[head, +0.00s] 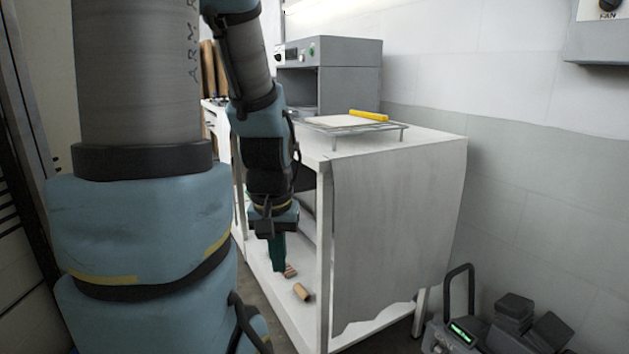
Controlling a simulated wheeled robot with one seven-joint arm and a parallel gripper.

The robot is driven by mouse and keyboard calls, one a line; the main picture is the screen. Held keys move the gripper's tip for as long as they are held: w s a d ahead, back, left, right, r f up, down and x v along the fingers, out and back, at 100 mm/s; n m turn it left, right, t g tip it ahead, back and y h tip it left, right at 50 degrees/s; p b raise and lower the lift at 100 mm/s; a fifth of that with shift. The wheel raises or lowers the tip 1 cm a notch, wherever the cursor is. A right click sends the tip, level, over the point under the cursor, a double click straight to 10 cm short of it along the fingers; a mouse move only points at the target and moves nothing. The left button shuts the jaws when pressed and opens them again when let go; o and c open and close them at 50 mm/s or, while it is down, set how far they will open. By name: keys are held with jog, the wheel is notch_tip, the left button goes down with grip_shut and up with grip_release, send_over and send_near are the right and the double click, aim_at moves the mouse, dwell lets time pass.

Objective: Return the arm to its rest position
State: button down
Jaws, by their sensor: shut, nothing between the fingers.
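My gripper (278,252) points down at the open front of the white cabinet (400,225), over its low shelf. Its green fingers are shut and hold nothing. The arm hangs down in front of the cabinet, left of its near side panel. Just below and right of the fingertips, a small brown piece (291,271) and a short wooden cylinder (302,292) lie on the low shelf. I cannot tell whether the fingertips touch the brown piece.
A wire rack (350,130) with a pale sheet and a yellow bar (369,115) stands on the cabinet top. Behind it is a grey machine (343,75). A dark device with a handle (462,331) sits at the lower right. A grey box (599,45) hangs on the wall.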

notch_tip(320, 180, up, 14)
jog(key=p, duration=1.1)
